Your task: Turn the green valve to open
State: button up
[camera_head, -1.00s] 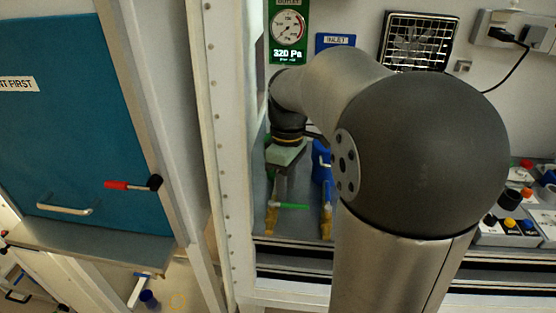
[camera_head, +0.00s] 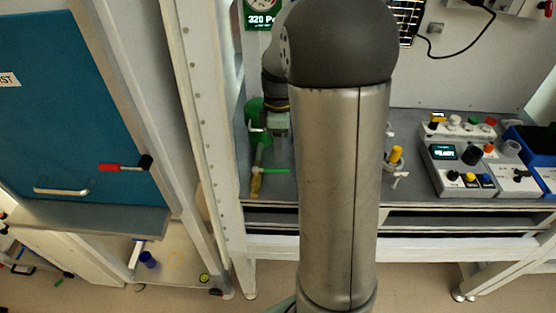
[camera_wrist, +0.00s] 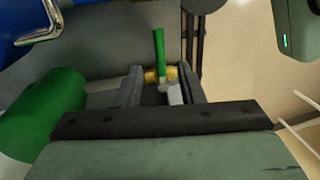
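The green valve handle (camera_head: 272,171) is a thin bar on a brass valve body (camera_head: 255,184) on the bench at the left. In the head view it lies sideways. In the wrist view the green handle (camera_wrist: 159,52) points up the picture from the brass body (camera_wrist: 152,76). My gripper (camera_head: 277,138) is above and behind the handle in the head view. In the wrist view my gripper (camera_wrist: 160,88) has its two fingers apart, with the valve showing in the gap. I see no contact; the depth between fingers and valve is unclear.
A green cylinder (camera_wrist: 45,110) stands close to the left of my fingers; it shows in the head view (camera_head: 257,112). A blue object (camera_wrist: 25,20) with a metal handle is at the wrist view's top left. A white frame post (camera_head: 205,120) stands left. Control boxes (camera_head: 460,165) sit right.

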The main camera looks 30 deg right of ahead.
aim_at(271, 170)
jog(key=f, duration=0.3)
jog(key=s+f, duration=0.1)
jog(key=f, duration=0.1)
jog(key=shift+a+f, duration=0.3)
jog(key=shift+f, duration=0.05)
grip_shut()
